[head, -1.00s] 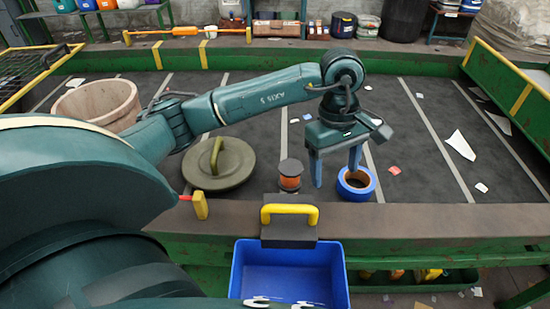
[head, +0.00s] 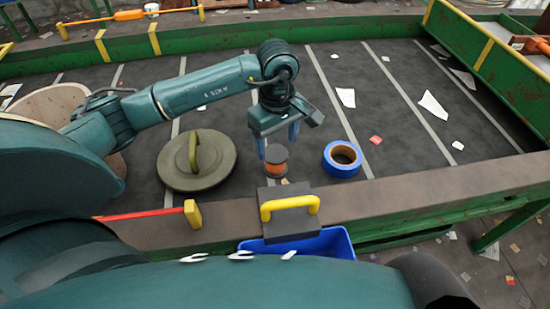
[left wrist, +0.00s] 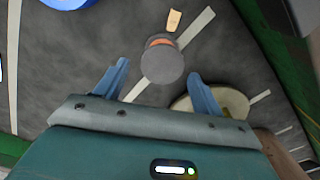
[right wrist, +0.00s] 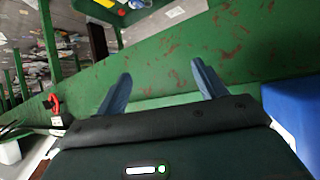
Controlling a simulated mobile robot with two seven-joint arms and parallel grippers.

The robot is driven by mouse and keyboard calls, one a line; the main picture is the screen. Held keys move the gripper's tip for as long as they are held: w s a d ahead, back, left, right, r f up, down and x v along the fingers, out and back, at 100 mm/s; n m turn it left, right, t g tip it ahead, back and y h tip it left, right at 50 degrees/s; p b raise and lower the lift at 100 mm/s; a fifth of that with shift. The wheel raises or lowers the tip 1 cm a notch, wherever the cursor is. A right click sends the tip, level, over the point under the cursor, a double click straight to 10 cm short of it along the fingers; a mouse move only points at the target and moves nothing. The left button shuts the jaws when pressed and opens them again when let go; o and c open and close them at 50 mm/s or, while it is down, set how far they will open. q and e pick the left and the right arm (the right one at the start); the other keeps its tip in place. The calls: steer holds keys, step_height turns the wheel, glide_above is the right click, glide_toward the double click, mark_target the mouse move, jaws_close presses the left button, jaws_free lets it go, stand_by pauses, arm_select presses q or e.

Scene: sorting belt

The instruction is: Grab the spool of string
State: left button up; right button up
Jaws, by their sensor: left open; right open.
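The spool of string (head: 276,168) is copper-orange with dark grey flanges and stands upright on the dark belt. In the left wrist view the spool (left wrist: 162,62) lies ahead of and between the fingertips, seen mostly from its grey top. My left gripper (head: 277,140) is open and empty, above and just behind the spool in the head view, with a finger on either side of it. It also shows in the left wrist view (left wrist: 158,80). My right gripper (right wrist: 160,85) is open and empty, facing a green metal side wall; it is not identifiable in the head view.
A blue tape roll (head: 342,159) lies right of the spool, and a round olive lid (head: 197,170) with a handle lies left. A yellow-handled grey block (head: 290,224) sits on the near ledge above a blue bin (head: 335,243). Paper scraps (head: 433,106) dot the belt.

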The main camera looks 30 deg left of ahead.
mark_target(275, 153)
arm_select(q)
steer(key=shift+s+a+f+p, duration=0.1)
steer(key=shift+f+p, duration=0.7)
steer(key=shift+f, duration=2.5)
steer(key=c, duration=0.8)
steer(key=shift+r, duration=0.1)
